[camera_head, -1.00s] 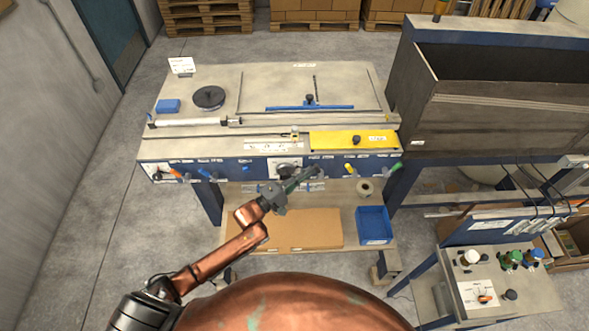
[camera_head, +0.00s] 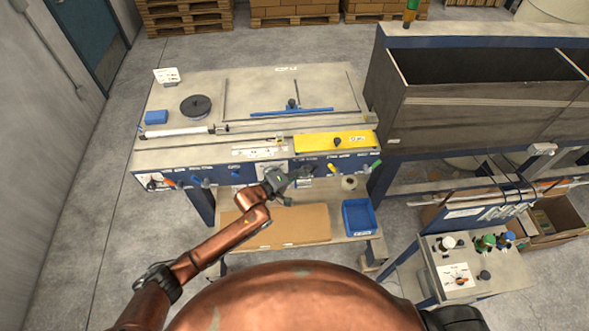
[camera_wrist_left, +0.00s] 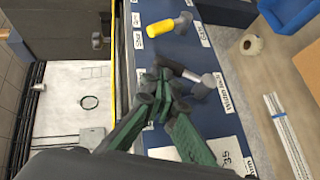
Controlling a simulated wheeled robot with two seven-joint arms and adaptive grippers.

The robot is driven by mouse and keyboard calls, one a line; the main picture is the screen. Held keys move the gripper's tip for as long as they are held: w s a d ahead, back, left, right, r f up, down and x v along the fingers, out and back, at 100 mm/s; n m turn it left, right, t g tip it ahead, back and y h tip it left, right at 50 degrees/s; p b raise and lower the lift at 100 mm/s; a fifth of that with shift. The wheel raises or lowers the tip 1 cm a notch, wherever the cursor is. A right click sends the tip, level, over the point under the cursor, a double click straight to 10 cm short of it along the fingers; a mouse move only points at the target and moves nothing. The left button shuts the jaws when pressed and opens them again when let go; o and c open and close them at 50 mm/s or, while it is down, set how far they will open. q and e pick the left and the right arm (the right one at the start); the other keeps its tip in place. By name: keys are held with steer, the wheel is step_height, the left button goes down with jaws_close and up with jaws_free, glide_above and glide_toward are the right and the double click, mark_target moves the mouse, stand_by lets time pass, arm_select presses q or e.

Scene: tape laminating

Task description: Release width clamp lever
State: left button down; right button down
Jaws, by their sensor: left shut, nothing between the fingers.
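The width clamp lever (camera_wrist_left: 179,69) appears to be the black-handled lever on the blue front panel, beside a label beginning "Width" in the left wrist view. Its handle points toward my left gripper (camera_wrist_left: 158,88). The green fingers are shut and empty, with their tips right at the handle's end. I cannot tell whether they touch it. In the head view, my left gripper (camera_head: 303,174) is in front of the panel, just left of the yellow lever (camera_head: 334,168), and covers part of the panel there. My right gripper is not in view.
A yellow-handled lever (camera_wrist_left: 161,28) sits beside the black one. A green lever (camera_head: 374,166) is at the panel's right end. A blue bin (camera_head: 358,217) and a tape roll (camera_head: 349,183) are on the shelf below. Floor left of the bench is clear.

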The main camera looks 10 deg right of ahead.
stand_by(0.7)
arm_select(q)
steer(key=r+p+v, duration=0.2)
steer(key=p+v, duration=0.5)
steer(key=v, duration=0.2)
steer(key=shift+s, duration=0.3)
